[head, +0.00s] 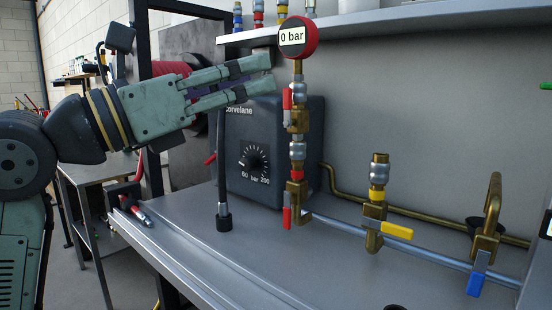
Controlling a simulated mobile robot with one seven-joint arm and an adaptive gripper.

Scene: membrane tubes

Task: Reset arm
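My arm reaches in from the left in the head view. My gripper (258,77) is at its end, pale green with dark joints, pointing right and slightly up. Its two fingers are apart with a narrow gap between the tips, and nothing shows between them. The fingertips are left of the red round gauge reading "0 bar" (297,38) and in front of the upper part of the dark box (245,160). Whether the tips touch anything is not clear.
A brass valve column with red handles (297,130) stands under the gauge. A yellow-handled valve (378,205) and a blue-handled valve (482,265) sit rightward along a metal pipe (430,258). A black hose (222,175) hangs before the box. A shelf (400,27) overhangs the grey bench (270,262).

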